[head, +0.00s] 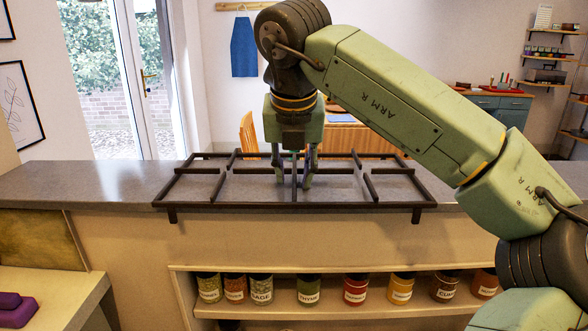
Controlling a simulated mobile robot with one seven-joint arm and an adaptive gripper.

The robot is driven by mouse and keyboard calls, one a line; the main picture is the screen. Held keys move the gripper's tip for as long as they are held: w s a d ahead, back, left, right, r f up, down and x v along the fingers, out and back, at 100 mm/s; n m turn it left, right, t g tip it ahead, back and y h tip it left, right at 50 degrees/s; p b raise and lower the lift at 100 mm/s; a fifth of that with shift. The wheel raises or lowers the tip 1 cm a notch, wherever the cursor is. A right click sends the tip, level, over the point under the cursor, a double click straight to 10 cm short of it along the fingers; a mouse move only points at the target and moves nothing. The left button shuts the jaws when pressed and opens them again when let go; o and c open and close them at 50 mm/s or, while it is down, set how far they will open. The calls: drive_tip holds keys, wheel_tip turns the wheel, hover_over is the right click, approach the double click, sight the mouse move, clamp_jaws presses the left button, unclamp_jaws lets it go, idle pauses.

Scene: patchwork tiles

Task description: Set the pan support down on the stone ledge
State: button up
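The pan support (367,185) is a dark rectangular grate with cross bars and short feet. It lies level over the grey stone ledge (110,180), spanning its middle. Its two front feet show below the ledge's front edge, against the front face. I cannot tell whether its other feet touch the stone. My gripper (294,180) points down at the grate's middle. Its fingers are on either side of the centre bar, with a visible gap to the bar on each side, so it looks open.
Below the ledge, a shelf (340,311) holds several labelled spice jars (308,291). A purple object (15,308) sits on a lower surface at the left. The ledge is clear left of the grate. A wooden chair (248,135) stands behind.

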drive_tip(key=shift+f, duration=0.1)
drive_tip(key=v, duration=1.2)
